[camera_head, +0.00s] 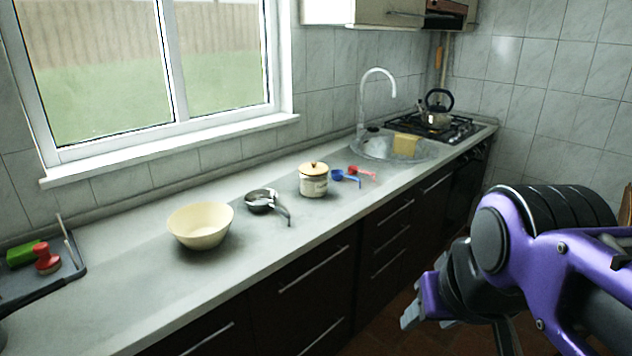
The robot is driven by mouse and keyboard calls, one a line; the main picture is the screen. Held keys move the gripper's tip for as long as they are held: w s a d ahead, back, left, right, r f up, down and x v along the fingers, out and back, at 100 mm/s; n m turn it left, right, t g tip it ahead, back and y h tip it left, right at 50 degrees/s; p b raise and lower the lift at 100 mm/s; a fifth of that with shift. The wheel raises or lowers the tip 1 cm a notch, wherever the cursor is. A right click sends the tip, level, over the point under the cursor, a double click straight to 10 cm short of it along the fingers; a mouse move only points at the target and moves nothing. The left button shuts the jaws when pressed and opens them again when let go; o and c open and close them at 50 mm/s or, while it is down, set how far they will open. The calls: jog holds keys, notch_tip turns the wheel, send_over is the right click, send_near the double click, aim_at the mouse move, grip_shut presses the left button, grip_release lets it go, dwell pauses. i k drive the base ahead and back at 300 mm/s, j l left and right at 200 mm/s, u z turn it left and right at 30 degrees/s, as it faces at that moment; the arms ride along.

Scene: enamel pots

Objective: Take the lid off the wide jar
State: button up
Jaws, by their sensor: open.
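The wide jar (314,186) is a squat cream enamel pot with dark lettering, standing upright on the grey counter. Its lid (313,168) sits on top, tan with a dark rim and a small knob. My gripper (408,318) is at the lower right, in front of the counter and below its top, well apart from the jar. Its pale fingertips point down and to the left, open, with nothing seen between them. Part of the gripper is hidden behind my purple arm.
The sink (375,147), faucet (377,72) and kettle (437,112) are farther back. The counter's front strip is clear.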

aim_at(313, 168)
jog(key=i+l+u, duration=0.4)
jog(key=i+l, duration=0.25)
jog(key=i+l+u, duration=0.35)
jog(key=i+l, duration=0.35)
jog(key=l, duration=0.15)
